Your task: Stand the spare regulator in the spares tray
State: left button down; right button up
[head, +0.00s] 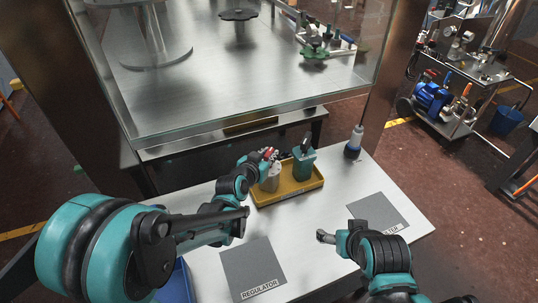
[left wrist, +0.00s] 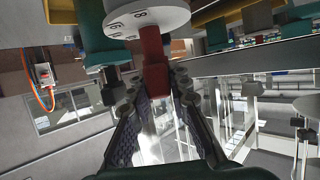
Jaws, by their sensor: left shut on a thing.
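The spares tray (head: 288,198) is a shallow yellow tray at the back of the white table. My left gripper (head: 267,156) is over its left part, shut on the red stem of a pale grey-white piece, which I take to be the spare regulator (head: 270,181). The left wrist view shows the red stem (left wrist: 154,65) between the fingers (left wrist: 155,100) and a white numbered dial. The piece looks upright within the tray outline; I cannot tell whether its base touches the tray floor. My right gripper (head: 326,237) is over the table at right, away from the tray; its fingers are unclear.
A teal piece with a dark top (head: 304,160) stands in the tray's right part, close beside the held piece. A grey pad marked REGULATOR (head: 252,266) and another grey pad (head: 377,210) are bare. A glass-fronted cabinet rises behind.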

pick_arm(q)
jog(key=c, duration=1.4)
grip_release()
jog(key=shift+r+p, duration=0.25)
jog(key=shift+p, duration=0.05)
jog(key=s+a+r+n+g+y+p, duration=0.1)
jog(key=s+a+g, duration=0.1)
jog(key=s+a, duration=0.3)
jog(key=s+a+r+n+g+y+p, duration=0.1)
jog(key=s+a, duration=0.5)
jog(key=s, duration=0.8)
jog(key=s+a+r+n+g+y+p, duration=0.1)
jog(key=s+a+r+n+g+y, duration=0.1)
jog(key=s+a, duration=0.4)
jog(key=shift+s+a+n+g+y, duration=0.15)
jog(key=shift+s+y, duration=0.2)
jog(key=shift+s, duration=0.55)
jog(key=shift+s+n+g+y, duration=0.15)
jog(key=shift+s+y, duration=0.2)
jog(key=shift+s, duration=0.5)
